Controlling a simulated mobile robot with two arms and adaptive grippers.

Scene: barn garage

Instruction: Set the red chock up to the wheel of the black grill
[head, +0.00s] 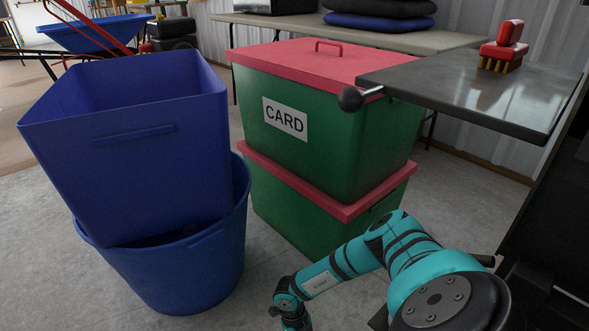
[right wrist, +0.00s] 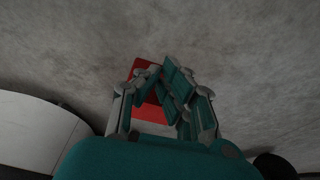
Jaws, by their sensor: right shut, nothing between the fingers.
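The red chock (right wrist: 146,108) shows in the right wrist view on the grey floor, partly hidden behind my right gripper (right wrist: 160,72). My right gripper is shut and empty, with its fingers over the chock; I cannot tell if they touch it. In the head view my right arm reaches down past the lower edge, and its fingers are out of frame. The black grill (head: 563,185) stands at the right edge of the head view, with a dark side shelf (head: 455,85). I cannot make out its wheel clearly. My left gripper is not in view.
Two stacked green boxes with red lids (head: 330,140) stand left of the grill shelf. A blue square bin (head: 140,170) sits in a round blue tub (head: 195,270) at left. A red brush (head: 503,50) lies on the shelf. Bare floor shows between tub and boxes.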

